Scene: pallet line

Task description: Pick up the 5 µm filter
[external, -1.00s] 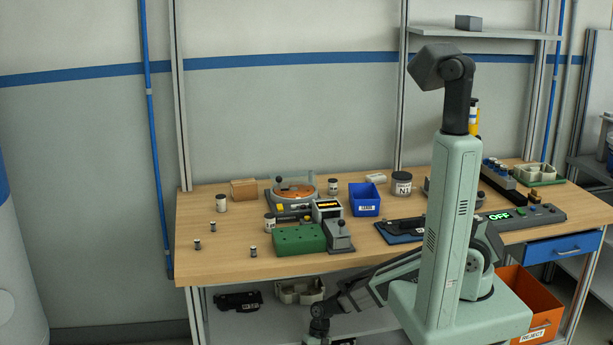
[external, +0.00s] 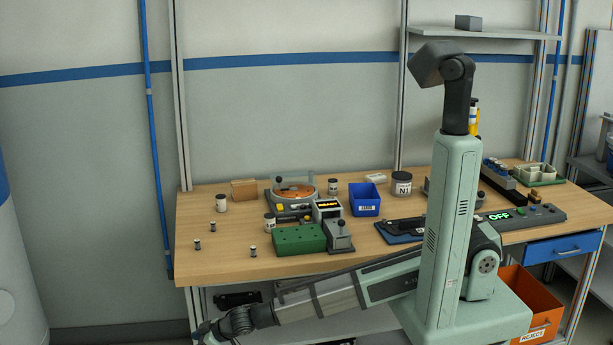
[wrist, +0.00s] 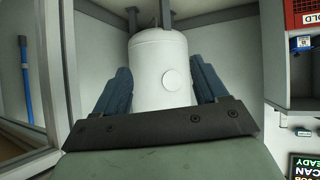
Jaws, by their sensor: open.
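I cannot tell which thing is the 5 µm filter; labels are too small to read. Candidates in the external view are small dark-and-light cylinders standing at the left of the bench: one farther back (external: 213,227), one at the left (external: 198,244) and one nearer the front edge (external: 253,251). My gripper (wrist: 162,82) is open in the wrist view, its two blue-grey fingers apart. A white tank shows behind the fingers, not held. In the external view my arm's end is low at the bottom left, below the bench top, partly cut off by the frame.
The wooden bench (external: 330,262) holds a white jar (external: 221,203), a green block (external: 298,240), a blue bin (external: 364,200) and a dark-lidded N1 jar (external: 401,185). An orange reject bin (external: 528,300) stands at lower right. The bench's left front is mostly clear.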

